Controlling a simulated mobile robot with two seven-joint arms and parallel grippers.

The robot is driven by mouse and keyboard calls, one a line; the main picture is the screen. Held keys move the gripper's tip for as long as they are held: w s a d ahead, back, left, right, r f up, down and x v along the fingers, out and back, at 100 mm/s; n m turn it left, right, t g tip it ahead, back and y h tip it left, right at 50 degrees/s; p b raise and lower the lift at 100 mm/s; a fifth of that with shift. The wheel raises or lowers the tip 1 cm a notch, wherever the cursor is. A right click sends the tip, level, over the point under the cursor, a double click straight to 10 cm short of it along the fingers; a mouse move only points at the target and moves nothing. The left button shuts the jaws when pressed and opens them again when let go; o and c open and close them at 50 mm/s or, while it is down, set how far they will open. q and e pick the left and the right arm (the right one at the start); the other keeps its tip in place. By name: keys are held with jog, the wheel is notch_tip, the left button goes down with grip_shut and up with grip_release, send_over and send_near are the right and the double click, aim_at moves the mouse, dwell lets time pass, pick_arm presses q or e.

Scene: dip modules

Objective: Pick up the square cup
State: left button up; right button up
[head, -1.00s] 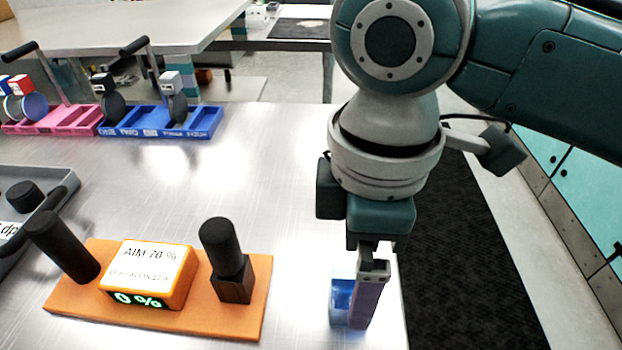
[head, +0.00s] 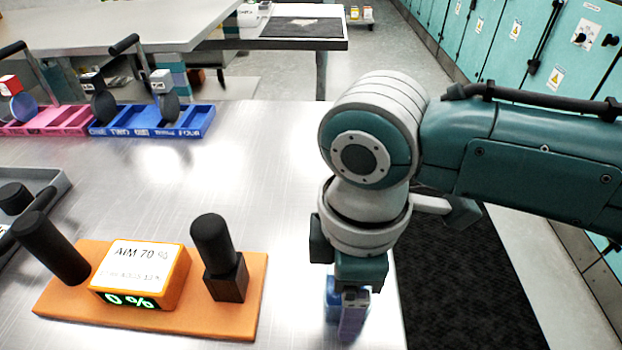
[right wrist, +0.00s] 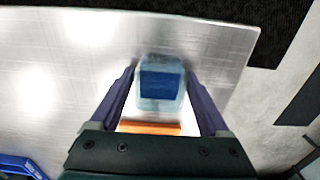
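The square cup is a translucent, pale cup with a blue inside. In the right wrist view the cup (right wrist: 160,85) stands on the metal table between the two purple fingers of my right gripper (right wrist: 161,72). The fingers are apart, one on each side of it, with narrow gaps showing. In the head view the cup (head: 332,300) is near the table's right edge, partly hidden by my right gripper (head: 352,320), which points down over it. My left gripper is not in view.
An orange board (head: 180,318) with two black handles and a display reading 0 % lies left of the cup. Blue (head: 150,130) and pink (head: 45,128) trays stand at the back left. A grey tray (head: 58,185) is at the left edge. The table (head: 270,170) is clear behind the cup.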

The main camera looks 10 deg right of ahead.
jog(key=c, duration=1)
jog(key=shift+c, duration=0.2)
